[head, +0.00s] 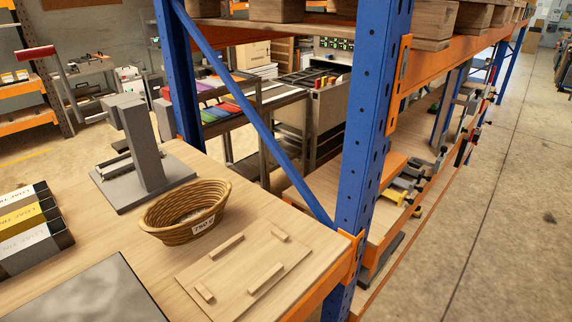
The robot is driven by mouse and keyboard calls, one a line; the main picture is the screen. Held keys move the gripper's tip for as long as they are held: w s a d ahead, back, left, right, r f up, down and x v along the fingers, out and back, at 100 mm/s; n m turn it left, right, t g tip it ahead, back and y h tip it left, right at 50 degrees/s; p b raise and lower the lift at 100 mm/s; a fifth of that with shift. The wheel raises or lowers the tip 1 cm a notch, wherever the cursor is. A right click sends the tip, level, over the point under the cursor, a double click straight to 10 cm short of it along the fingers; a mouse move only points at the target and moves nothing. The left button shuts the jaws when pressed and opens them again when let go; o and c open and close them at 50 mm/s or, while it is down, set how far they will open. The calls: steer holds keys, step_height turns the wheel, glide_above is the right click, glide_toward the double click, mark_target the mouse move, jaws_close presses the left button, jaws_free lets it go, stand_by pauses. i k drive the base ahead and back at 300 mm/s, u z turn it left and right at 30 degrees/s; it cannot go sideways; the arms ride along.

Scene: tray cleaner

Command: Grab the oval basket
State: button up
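The oval basket (184,213) is brown wicker with a small white label on its near side. It stands upright on the wooden table (205,168), in the left half of the head view. My gripper is not in view, and nothing touches the basket from above.
A grey stand (143,150) on a flat base is behind the basket. A wooden board with raised strips (243,268) lies in front right. A blue rack post (372,130) rises right of the table.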

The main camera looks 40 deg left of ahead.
mark_target(187, 213)
steer(key=z, duration=0.05)
steer(key=i, duration=0.95)
steer(key=u, duration=4.55)
